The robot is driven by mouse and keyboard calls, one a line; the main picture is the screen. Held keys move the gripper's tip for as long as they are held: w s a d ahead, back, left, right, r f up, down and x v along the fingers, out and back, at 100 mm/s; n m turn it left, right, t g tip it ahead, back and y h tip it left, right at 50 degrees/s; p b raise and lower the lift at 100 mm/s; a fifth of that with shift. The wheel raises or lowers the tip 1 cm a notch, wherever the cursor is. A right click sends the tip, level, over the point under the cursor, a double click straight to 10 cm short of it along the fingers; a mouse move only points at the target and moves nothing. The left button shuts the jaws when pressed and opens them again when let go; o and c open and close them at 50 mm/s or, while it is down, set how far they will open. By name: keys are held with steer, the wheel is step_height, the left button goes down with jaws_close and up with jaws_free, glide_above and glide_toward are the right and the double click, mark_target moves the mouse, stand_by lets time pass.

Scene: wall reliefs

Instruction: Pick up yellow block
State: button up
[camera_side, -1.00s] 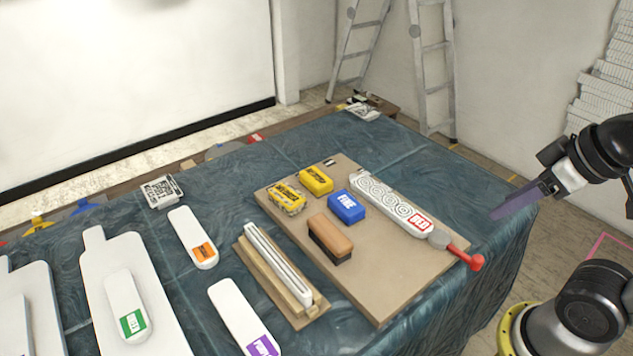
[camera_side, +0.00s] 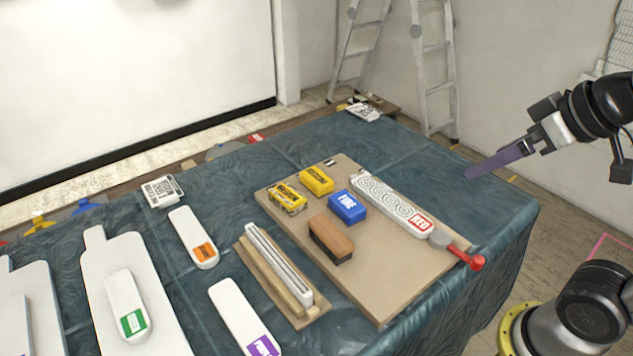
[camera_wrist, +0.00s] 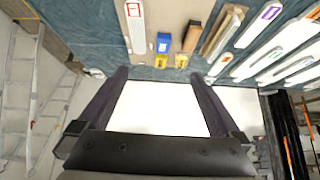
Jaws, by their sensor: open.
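Two yellow blocks lie on the brown board. One is plain yellow with a dark label (camera_side: 316,180), near the board's far edge. The other is yellow with a busier dark and light pattern (camera_side: 288,199), in front and to the left of it. In the wrist view, two yellow pieces show at the top, one below the blue block (camera_wrist: 161,61) and one to its right (camera_wrist: 181,61). My gripper (camera_side: 468,174) is above the table's right side, right of the board and well apart from both blocks. Its fingers are apart and empty in the wrist view (camera_wrist: 160,77).
A blue block (camera_side: 347,207), a brown-and-black block (camera_side: 331,238) and a white patterned bar (camera_side: 390,205) share the board (camera_side: 385,275). A red-handled tool (camera_side: 458,252) overhangs its right edge. A grooved wooden holder (camera_side: 278,275) and white pieces lie left.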

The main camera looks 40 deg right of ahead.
steer(key=w+r, duration=0.4)
steer(key=w, duration=0.4)
steer(key=g, duration=0.3)
glide_above(318, 178)
steer(key=s, duration=0.2)
step_height(318, 178, down, 28)
steer(key=shift+s+r, duration=0.1)
steer(key=shift+s, duration=0.05)
steer(key=shift+x, duration=3.35)
steer(key=shift+r, duration=0.1)
steer(key=shift+c, duration=0.3)
